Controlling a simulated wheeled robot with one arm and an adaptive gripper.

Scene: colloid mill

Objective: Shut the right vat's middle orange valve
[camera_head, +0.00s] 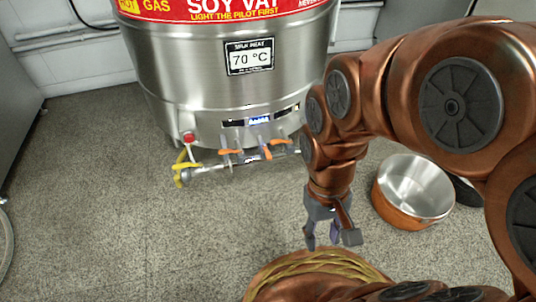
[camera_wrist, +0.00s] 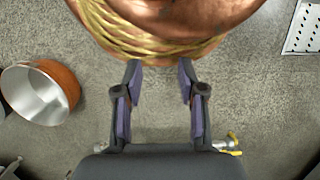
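One steel vat (camera_head: 230,75) stands at the top of the head view, with a sign reading "SOY VAT". A gas pipe (camera_head: 212,168) runs along its lower front. The pipe carries small orange valve handles: a left one (camera_head: 230,151), a middle one (camera_head: 266,152) and one further right (camera_head: 281,141). They are small, so their exact angles are hard to tell. A yellow handle (camera_head: 186,166) is at the pipe's left end. My gripper (camera_head: 322,240) points down, right of and nearer than the valves, touching none. In the wrist view, its fingers (camera_wrist: 159,78) are apart and empty.
A copper pot (camera_head: 412,190) stands on the floor to the right. My copper-coloured base with yellow rope is below the gripper. The speckled floor left of the gripper is clear. In the wrist view, a yellow handle (camera_wrist: 230,149) shows beside the gripper body, which hides the orange valves.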

